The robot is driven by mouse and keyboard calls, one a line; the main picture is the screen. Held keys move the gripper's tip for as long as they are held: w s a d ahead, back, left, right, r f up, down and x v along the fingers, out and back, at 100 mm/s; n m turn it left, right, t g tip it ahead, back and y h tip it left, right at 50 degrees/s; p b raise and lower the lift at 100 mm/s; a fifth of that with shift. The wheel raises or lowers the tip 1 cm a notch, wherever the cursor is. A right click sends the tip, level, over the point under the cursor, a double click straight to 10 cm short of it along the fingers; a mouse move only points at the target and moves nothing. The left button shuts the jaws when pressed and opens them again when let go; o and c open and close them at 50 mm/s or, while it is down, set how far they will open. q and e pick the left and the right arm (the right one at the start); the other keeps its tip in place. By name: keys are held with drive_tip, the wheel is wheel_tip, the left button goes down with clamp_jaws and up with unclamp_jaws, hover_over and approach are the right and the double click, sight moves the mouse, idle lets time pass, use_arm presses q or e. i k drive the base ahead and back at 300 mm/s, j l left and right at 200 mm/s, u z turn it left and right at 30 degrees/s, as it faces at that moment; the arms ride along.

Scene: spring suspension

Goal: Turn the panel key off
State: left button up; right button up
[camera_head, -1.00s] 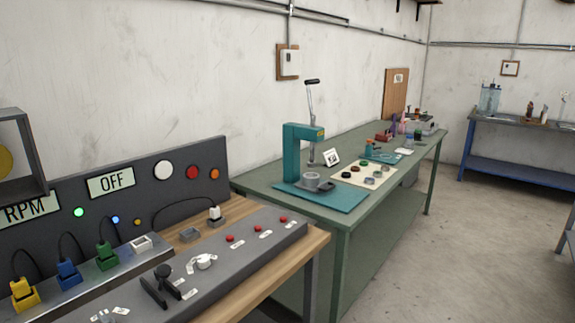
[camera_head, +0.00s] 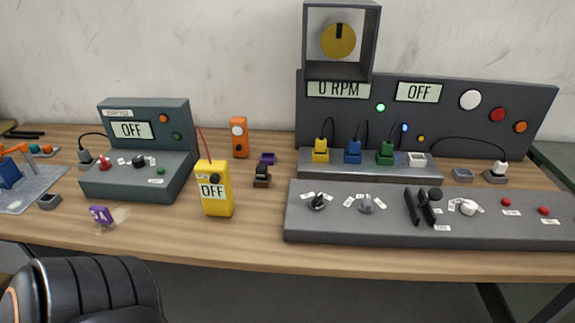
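A long grey control panel (camera_head: 345,232) lies on the wooden bench at the right. On its top, from left to right, are a black knob (camera_head: 318,201), a grey knob (camera_head: 366,204), a pair of black levers (camera_head: 418,207) and a white rotary switch (camera_head: 467,208). I cannot tell which of these is the key. The upright panel (camera_head: 535,100) behind has a display reading OFF (camera_head: 419,92) and a display reading 0 RPM (camera_head: 338,89). A green light (camera_head: 381,107) is lit on it. Neither of my grippers shows.
Yellow (camera_head: 320,151), blue (camera_head: 353,152) and green (camera_head: 386,154) plugs stand in a strip behind the control panel. A yellow meter (camera_head: 214,189) and a dark box (camera_head: 140,185), both reading OFF, stand to the left. A black ribbed object (camera_head: 85,292) fills the lower left.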

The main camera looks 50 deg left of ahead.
sight(316, 204)
drive_tip(key=u, duration=1.2)
